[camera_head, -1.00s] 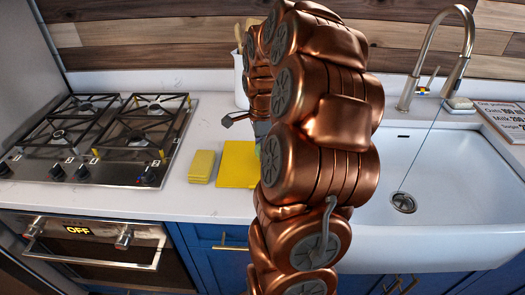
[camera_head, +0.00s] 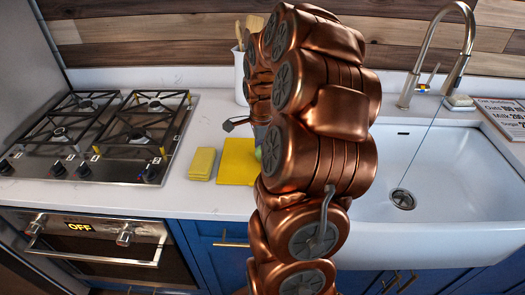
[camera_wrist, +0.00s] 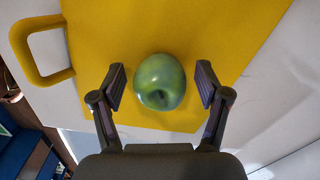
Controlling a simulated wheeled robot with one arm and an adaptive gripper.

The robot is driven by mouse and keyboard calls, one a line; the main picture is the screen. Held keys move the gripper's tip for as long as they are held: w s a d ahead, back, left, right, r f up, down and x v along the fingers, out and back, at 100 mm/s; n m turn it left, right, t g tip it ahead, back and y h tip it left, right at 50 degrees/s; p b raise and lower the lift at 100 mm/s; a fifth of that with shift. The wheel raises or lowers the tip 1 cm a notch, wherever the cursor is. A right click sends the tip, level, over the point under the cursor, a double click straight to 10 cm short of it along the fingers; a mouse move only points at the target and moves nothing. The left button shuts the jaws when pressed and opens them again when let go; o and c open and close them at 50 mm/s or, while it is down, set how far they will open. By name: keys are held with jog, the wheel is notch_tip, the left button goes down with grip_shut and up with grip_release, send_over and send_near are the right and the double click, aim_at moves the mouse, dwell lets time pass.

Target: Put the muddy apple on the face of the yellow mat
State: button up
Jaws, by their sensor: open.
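A green apple (camera_wrist: 160,82) with darker, dull patches shows in the wrist view, over the yellow mat (camera_wrist: 190,25). It appears to rest on the mat, near one edge. My gripper (camera_wrist: 161,78) is open, with one finger on each side of the apple and a visible gap on both sides. A yellow loop, like a handle, joins the mat at the left. In the head view the mat (camera_head: 236,163) lies on the counter, and a small green bit of the apple (camera_head: 258,153) peeks out beside my arm. My arm hides most of my gripper there.
A stack of yellow sponges or cloths (camera_head: 202,163) lies left of the mat. A stove (camera_head: 105,135) is farther left. A white sink (camera_head: 430,190) with a tall tap is at the right. A white utensil crock (camera_head: 240,77) stands behind the mat.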

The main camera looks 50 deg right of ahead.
notch_tip(320, 180, up, 12)
jog(key=b, duration=0.2)
jog(key=shift+r, duration=0.15)
dwell(0.5)
jog(key=s+a+f+n, duration=0.1)
jog(key=s+a+n, duration=0.1)
jog(key=a+n, duration=0.65)
jog(key=s+a+f+n, duration=0.25)
jog(key=a+n, duration=0.25)
jog(key=a, duration=0.7)
jog(key=s+a+f+n+g, duration=0.1)
jog(key=s+a+f+n, duration=0.4)
jog(key=s+a+n, duration=0.5)
jog(key=s+n, duration=0.1)
jog(key=s, duration=0.2)
jog(key=shift+s+n+g, duration=0.35)
jog(key=shift+g, duration=0.05)
jog(key=shift+f, duration=0.1)
jog(key=shift+c, duration=0.3)
